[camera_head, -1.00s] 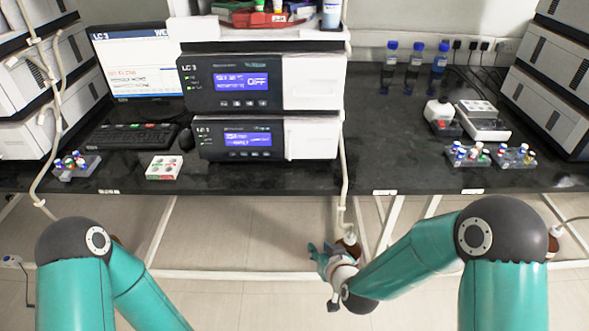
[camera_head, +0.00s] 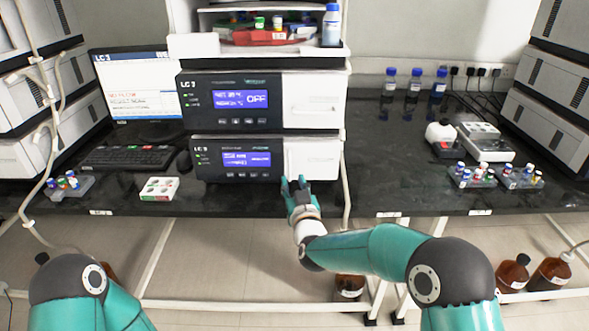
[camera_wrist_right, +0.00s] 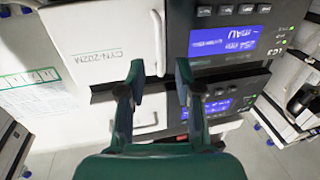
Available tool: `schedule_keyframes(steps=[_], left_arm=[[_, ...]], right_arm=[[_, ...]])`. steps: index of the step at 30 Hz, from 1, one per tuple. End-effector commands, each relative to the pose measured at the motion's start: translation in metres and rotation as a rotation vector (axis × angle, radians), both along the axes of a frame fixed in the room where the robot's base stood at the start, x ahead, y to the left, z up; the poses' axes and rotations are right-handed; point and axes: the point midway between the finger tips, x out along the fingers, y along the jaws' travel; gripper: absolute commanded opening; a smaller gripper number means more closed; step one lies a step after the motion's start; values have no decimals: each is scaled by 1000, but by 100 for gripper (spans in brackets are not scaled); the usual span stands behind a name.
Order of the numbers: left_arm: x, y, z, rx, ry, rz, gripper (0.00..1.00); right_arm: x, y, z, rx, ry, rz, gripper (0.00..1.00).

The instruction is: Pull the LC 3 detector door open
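The LC 3 stack has two dark units. The lower unit (camera_head: 240,175), whose display seems to read AU in the wrist view, looks like the detector. Its white door (camera_head: 320,155) is closed, and it also shows in the right wrist view (camera_wrist_right: 100,35), upside down. A white upright handle (camera_wrist_right: 157,42) stands at the door's edge beside the dark panel. My right gripper (camera_head: 293,181) is in front of the lower unit, low near this edge. Its fingers (camera_wrist_right: 159,72) are open and empty, with the handle in line between the tips; contact is not visible. My left gripper is out of view.
The upper unit (camera_head: 215,118) has a similar closed white door (camera_head: 312,95). A white tube (camera_head: 346,195) hangs right of the stack. A mouse (camera_head: 184,162) and vial box (camera_head: 159,189) lie left.

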Motion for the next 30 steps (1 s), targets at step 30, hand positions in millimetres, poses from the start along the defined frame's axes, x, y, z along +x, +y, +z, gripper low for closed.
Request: schedule_keyframes(steps=[30], left_arm=[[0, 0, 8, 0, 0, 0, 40]], right_arm=[[64, 11, -1, 0, 1, -1, 14]])
